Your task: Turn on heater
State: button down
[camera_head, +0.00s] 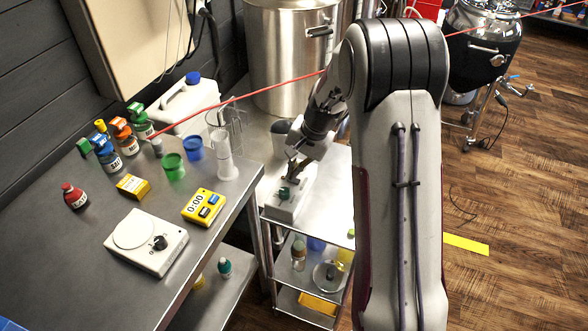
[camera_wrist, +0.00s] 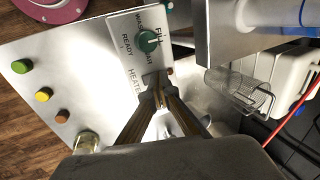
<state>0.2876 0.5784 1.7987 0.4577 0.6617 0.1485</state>
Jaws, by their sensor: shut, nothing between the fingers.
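The heater is a pale control box (camera_head: 288,206) on the top of the metal cart. In the wrist view its face (camera_wrist: 124,62) shows the lettering "HEATE…", "READY" and "FILL", with a green dial (camera_wrist: 149,41) that has a white pointer mark. The green knob also shows small in the head view. My gripper (camera_head: 292,176) points down at the box. In the wrist view its fingertips (camera_wrist: 158,88) meet at the lower edge of the face, a little below the dial. The fingers are shut and empty. I cannot tell whether they touch the box.
A metal table (camera_head: 90,285) at left holds a white device with a black knob (camera_head: 147,243), a yellow timer (camera_head: 203,207), bottles and cups. A steel vat (camera_head: 285,60) stands behind. The cart's lower shelves hold small items.

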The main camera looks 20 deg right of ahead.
jog(key=shift+w+a+f, duration=0.2)
jog(key=shift+f, duration=0.15)
jog(key=shift+s+d, duration=0.15)
jog(key=shift+s+d, duration=0.4)
dwell(0.4)
jog(key=shift+r, duration=0.1)
jog(key=v, duration=1.4)
jog(key=shift+d, duration=0.1)
dwell(0.8)
